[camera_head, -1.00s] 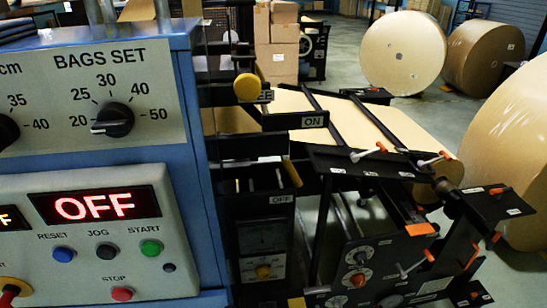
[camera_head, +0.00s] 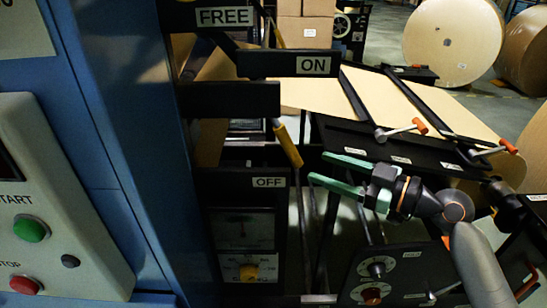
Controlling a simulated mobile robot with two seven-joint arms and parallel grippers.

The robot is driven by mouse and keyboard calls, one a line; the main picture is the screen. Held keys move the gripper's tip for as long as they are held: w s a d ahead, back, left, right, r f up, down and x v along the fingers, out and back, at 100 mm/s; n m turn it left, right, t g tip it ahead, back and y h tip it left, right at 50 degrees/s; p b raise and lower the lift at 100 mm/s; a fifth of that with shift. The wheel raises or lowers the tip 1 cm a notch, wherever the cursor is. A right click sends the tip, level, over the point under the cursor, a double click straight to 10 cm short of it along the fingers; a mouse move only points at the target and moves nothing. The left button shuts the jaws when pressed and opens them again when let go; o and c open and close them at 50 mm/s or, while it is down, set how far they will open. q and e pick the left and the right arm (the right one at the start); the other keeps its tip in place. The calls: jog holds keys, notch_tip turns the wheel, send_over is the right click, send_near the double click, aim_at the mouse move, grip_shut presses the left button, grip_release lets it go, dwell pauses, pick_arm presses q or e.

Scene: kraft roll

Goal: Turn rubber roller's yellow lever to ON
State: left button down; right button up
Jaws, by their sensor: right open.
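The yellow lever (camera_head: 288,145) shows in the head view, tilted with its lower end to the right. It lies below the ON label (camera_head: 313,65) and just above and right of the OFF label (camera_head: 270,182). My right gripper (camera_head: 318,168) comes in from the lower right with green fingers. It is open and empty, with its fingertips a short way right of the lever's lower end, apart from it in the picture. The depth gap is hard to tell. My left gripper is not in view.
A FREE label (camera_head: 224,17) is on a black bar above. Black bars (camera_head: 228,100) cross left of the lever. A blue cabinet (camera_head: 110,120) with a button panel (camera_head: 55,220) fills the left. Red-tipped handles (camera_head: 418,126) stick up at the right. Large paper rolls (camera_head: 453,40) stand behind.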

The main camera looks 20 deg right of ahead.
pick_arm(q)
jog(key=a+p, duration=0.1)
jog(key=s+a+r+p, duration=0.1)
jog(key=p, duration=0.1)
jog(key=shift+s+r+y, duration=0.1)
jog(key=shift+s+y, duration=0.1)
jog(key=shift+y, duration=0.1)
pick_arm(e)
jog(key=w+a+r+n, duration=0.1)
jog(key=w+a+r, duration=0.1)
jog(key=w+a, duration=0.6)
jog(key=shift+w+a+r+y, duration=0.25)
jog(key=shift+w+y, duration=0.15)
jog(key=shift+w, duration=0.05)
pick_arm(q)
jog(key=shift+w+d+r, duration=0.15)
pick_arm(e)
grip_shut()
pick_arm(q)
jog(key=shift+p, duration=0.3)
dwell(0.3)
